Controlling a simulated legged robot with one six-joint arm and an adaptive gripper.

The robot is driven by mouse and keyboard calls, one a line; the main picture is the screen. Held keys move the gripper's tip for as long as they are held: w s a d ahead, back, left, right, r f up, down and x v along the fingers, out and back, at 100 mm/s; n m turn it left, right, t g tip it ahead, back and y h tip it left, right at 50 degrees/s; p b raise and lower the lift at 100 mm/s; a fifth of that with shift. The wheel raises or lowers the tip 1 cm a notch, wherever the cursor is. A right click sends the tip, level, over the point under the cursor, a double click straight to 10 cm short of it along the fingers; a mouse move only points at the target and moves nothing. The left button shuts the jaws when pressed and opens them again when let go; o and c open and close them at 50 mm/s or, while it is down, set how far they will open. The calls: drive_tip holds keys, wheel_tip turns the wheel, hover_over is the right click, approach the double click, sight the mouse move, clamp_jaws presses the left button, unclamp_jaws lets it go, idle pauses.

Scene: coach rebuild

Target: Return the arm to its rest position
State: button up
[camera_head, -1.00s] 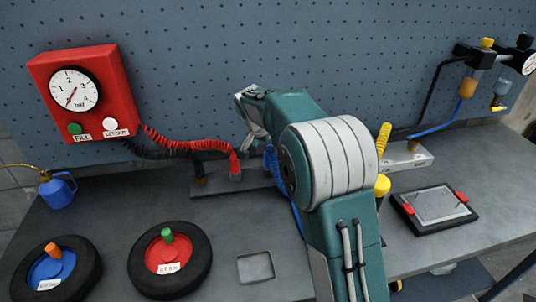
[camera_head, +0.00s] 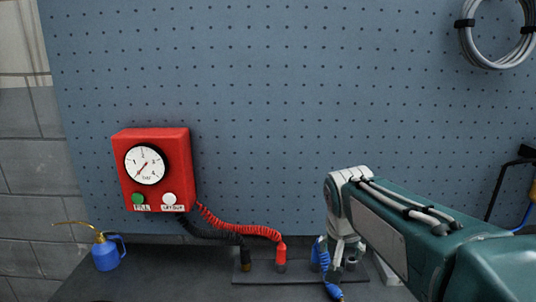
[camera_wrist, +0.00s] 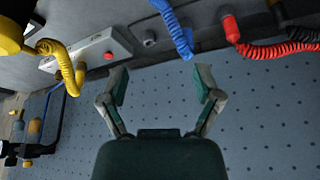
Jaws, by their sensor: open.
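My gripper (camera_wrist: 161,82) is open and empty in the wrist view, its two fingers spread apart with the pegboard wall behind them. In the head view my arm comes in from the lower right, and my gripper (camera_head: 345,255) hangs down at its end, partly hidden, in front of the back of the bench. A blue coiled hose (camera_wrist: 173,27) and a red plug (camera_wrist: 230,28) lie beyond the fingertips in the wrist view. I cannot see clear contact with either.
A red gauge box (camera_head: 155,185) hangs on the pegboard (camera_head: 270,90). A blue oil can (camera_head: 107,254) stands on the bench's left. Red and black coiled hoses run to a connector strip (camera_head: 262,278). A yellow coiled hose (camera_wrist: 66,68) and a pale box (camera_wrist: 90,50) show in the wrist view.

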drive_tip(key=s+f+n, duration=0.2)
drive_tip(key=s, duration=0.8)
drive_tip(key=s+f+n+t+y, duration=0.1)
drive_tip(key=s+f+n, duration=0.1)
drive_tip(key=s, duration=0.8)
drive_tip(key=shift+s+f, duration=0.25)
drive_tip(key=shift+f, duration=0.1)
